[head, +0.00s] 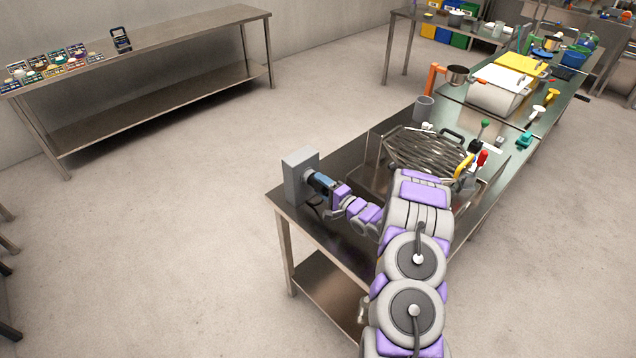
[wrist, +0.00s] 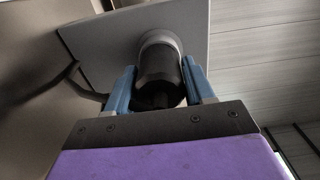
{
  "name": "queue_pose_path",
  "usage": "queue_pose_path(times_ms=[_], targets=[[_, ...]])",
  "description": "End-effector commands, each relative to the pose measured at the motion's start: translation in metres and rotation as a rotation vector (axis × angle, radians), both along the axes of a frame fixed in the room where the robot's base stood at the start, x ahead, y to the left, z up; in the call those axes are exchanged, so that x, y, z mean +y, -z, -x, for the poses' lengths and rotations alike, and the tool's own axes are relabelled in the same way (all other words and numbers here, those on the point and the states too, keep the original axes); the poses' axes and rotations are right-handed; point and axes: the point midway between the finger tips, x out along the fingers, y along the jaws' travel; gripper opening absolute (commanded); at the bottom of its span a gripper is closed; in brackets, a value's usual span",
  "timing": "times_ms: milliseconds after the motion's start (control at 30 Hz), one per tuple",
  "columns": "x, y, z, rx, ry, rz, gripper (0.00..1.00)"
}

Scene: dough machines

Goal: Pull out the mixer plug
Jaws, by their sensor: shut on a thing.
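The mixer plug (wrist: 160,72) is a black cylinder seated in a round grey socket collar on a grey box (wrist: 205,28). In the head view the grey box (head: 299,177) stands at the near left corner of the steel table. My gripper (wrist: 160,88) has its blue fingers on both sides of the plug and is shut on it. In the head view my gripper (head: 321,184) reaches the face of the box, and the plug is mostly hidden by the fingers. A dark cable (wrist: 60,82) hangs at the left in the wrist view.
The steel table (head: 345,238) carries a wire grate (head: 425,150), a grey cup (head: 423,108), and green- and red-topped items to the right of my gripper. An orange stand (head: 433,82) is farther back. A long side table (head: 150,58) stands along the wall, with open floor between.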

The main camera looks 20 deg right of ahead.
Motion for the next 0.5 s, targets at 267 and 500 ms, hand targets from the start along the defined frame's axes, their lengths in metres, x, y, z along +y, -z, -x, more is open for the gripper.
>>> queue_pose_path(times_ms=[267, 500], targets=[[-0.0001, -0.0001, 0.0033, 0.000, -0.002, -0.001, 0.11], [-0.0024, 0.0000, 0.0058, 0.000, -0.001, -0.001, 0.11]])
